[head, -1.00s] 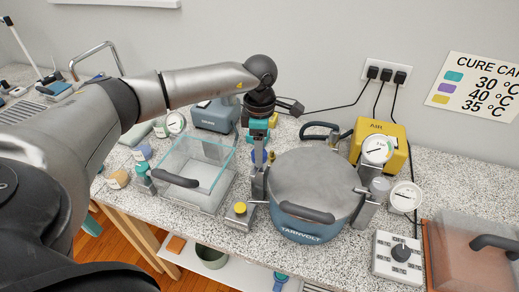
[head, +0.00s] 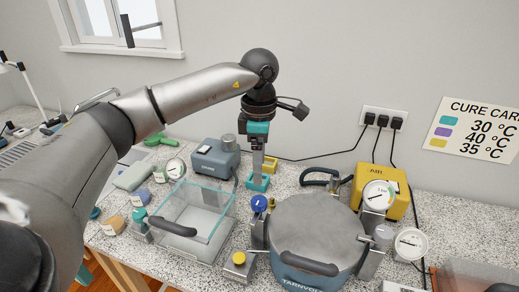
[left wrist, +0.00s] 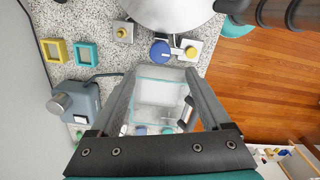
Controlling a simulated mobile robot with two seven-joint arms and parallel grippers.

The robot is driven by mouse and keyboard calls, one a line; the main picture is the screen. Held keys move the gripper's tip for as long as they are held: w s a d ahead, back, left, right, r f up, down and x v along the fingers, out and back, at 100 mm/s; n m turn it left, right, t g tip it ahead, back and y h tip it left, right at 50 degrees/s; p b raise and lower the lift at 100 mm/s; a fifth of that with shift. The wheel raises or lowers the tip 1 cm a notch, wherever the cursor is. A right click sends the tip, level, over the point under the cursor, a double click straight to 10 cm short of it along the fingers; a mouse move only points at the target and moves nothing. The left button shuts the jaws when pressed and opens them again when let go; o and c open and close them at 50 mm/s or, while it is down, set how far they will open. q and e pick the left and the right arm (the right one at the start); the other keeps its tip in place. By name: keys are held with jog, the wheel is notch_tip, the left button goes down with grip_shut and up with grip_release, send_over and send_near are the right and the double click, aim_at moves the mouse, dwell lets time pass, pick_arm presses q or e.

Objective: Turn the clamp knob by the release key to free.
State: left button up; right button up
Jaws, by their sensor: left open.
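A round blue knob (head: 259,203) stands at the left side of the blue, metal-lidded pot (head: 318,232), above a metal clamp arm; it also shows in the left wrist view (left wrist: 160,50). A yellow knob on a small metal plate (head: 239,258) is nearer me, and in the left wrist view (left wrist: 190,52) it sits just right of the blue knob. I cannot tell for sure which part is the release key. My left gripper (head: 258,173) points down, open and empty, beyond the blue knob in the head view. Its spread fingers show in the left wrist view (left wrist: 158,75).
A clear box (head: 193,212) stands left of the pot. A teal frame (head: 250,185) and a yellow frame (head: 271,165) lie behind the knobs. A grey-blue pump (head: 215,160) stands behind the box, a yellow air unit (head: 375,185) right of the pot.

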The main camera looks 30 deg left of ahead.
pick_arm(q)
jog(key=shift+r, duration=2.15)
